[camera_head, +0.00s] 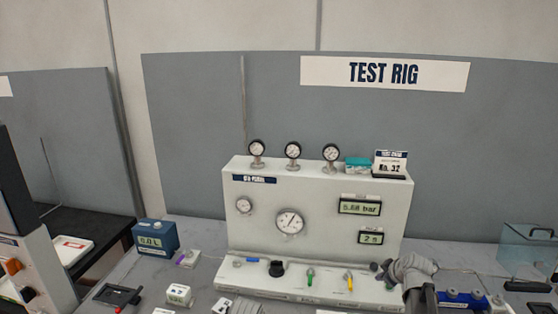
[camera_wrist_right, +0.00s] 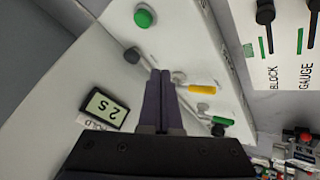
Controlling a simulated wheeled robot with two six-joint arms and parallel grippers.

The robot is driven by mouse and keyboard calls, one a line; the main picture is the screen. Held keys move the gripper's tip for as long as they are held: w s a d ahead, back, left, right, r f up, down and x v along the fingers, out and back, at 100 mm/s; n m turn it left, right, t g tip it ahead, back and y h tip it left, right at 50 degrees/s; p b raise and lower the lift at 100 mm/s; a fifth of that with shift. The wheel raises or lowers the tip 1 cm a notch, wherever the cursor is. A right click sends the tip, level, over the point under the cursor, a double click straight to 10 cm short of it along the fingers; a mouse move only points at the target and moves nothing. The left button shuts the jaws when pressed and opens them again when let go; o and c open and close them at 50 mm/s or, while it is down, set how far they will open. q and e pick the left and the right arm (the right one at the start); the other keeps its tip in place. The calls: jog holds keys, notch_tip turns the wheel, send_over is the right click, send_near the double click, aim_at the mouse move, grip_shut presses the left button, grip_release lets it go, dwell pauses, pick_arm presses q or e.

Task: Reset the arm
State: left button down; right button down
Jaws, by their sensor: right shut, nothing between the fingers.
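My right arm and gripper (camera_head: 408,272) are at the lower right of the head view, by the right end of the white test rig (camera_head: 335,245). In the right wrist view the two dark fingers of my right gripper (camera_wrist_right: 163,75) are together with nothing between them. Their tips point at the rig's front, near a yellow handle (camera_wrist_right: 202,88) and a green handle (camera_wrist_right: 222,121). I cannot tell whether they touch the rig. My left gripper is not in view.
The rig carries dials, a bar display (camera_head: 359,207) and a timer display (camera_head: 370,238); a green button (camera_wrist_right: 144,18) shows in the wrist view. A blue box (camera_head: 155,238) stands left of the rig, a clear case (camera_head: 528,252) far right. Small items crowd the table front.

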jog(key=s+a+f+m+g, duration=0.1)
jog(key=s+a, duration=0.2)
jog(key=a, duration=0.1)
jog(key=s+a+f+m+g, duration=0.1)
jog(key=s+a, duration=0.2)
jog(key=a, duration=0.2)
jog(key=s+a+f+m+g, duration=0.1)
jog(key=s+a+g, duration=0.1)
jog(key=a, duration=0.3)
jog(key=shift+s+a+f+y, duration=0.2)
jog(key=shift+s+f+y, duration=0.1)
jog(key=shift+s, duration=0.4)
jog(key=s+a+m+g, duration=0.1)
jog(key=s+a, duration=0.1)
jog(key=s, duration=0.1)
jog(key=s+a+f+m+g, duration=0.1)
jog(key=s+a+m, duration=0.1)
jog(key=s, duration=0.1)
jog(key=s+a+m+g+h, duration=0.1)
jog(key=s+a, duration=0.1)
jog(key=s, duration=0.2)
jog(key=shift+a+f, duration=0.15)
jog(key=shift+a, duration=0.15)
jog(key=s+a+n+g+h, duration=0.1)
jog(key=s+a+n, duration=0.2)
jog(key=a, duration=0.7)
jog(key=shift+s+a+h, duration=0.3)
jog(key=shift+s, duration=0.75)
dwell(2.5)
